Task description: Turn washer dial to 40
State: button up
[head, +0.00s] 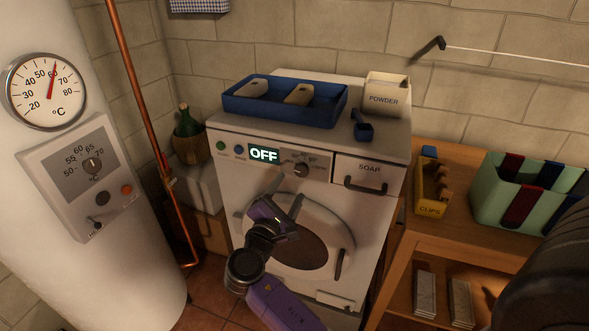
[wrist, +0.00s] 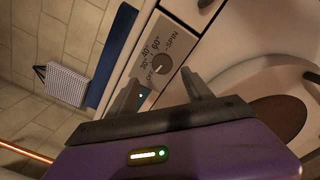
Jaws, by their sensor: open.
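The white washer (head: 225,176) stands against the stone wall, its lit display (head: 264,155) reading OFF. Its round dial (head: 301,170) sits right of the display, with marks around it. In the wrist view the dial (wrist: 160,65) shows marks for OFF, 30°, 40°, 60° and SPIN, and its pointer looks turned towards the OFF side. My purple gripper (head: 285,205) is in front of the washer door, below the dial and apart from it. In the wrist view my gripper (wrist: 165,92) has its two fingers spread, with nothing between them; the dial lies beyond the fingertips.
On the washer stand a blue tray (head: 238,104), a POWDER box (head: 386,100) and a blue scoop (head: 363,131). The SOAP drawer handle (head: 364,185) and door handle (head: 339,265) stick out. A boiler (head: 70,265) is left; a wooden bench (head: 460,232) is right.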

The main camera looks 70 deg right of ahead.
aim_at(301, 173)
jog(key=shift+w+d+p, duration=0.1)
jog(key=shift+d+p, duration=0.6)
jog(key=shift+d, duration=3.15)
jog(key=shift+f, duration=0.1)
grip_shut()
